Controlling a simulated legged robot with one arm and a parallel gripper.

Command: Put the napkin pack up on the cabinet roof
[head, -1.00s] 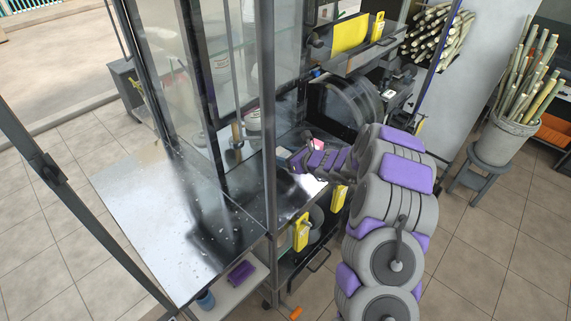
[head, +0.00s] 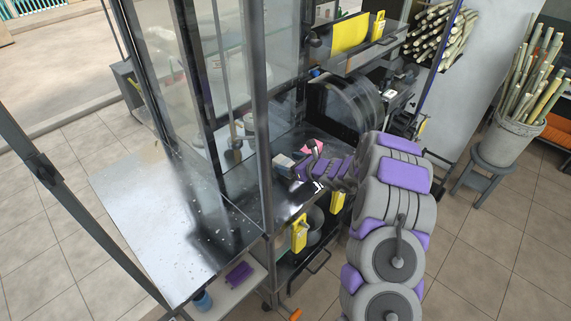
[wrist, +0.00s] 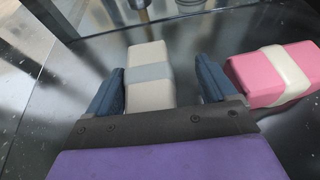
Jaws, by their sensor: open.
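In the wrist view a white pack with a grey band (wrist: 149,73) lies on the dark shiny counter between the fingers of my open gripper (wrist: 155,85). A pink pack with a cream band (wrist: 278,75) lies beside it, just outside the right finger. I cannot tell from the pictures which of the two is the napkin pack. In the head view my gripper (head: 298,170) is low over the counter inside the cabinet frame. The white pack (head: 283,160) shows at its tip and the pink pack (head: 312,146) behind it. The cabinet roof is not in view.
Glass panes and dark metal posts (head: 262,130) enclose the counter at left. A bare shiny metal shelf (head: 150,220) sticks out at the front left. Yellow tags (head: 300,235) hang on the lower frame. A bucket of canes (head: 508,135) stands on a stool at right.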

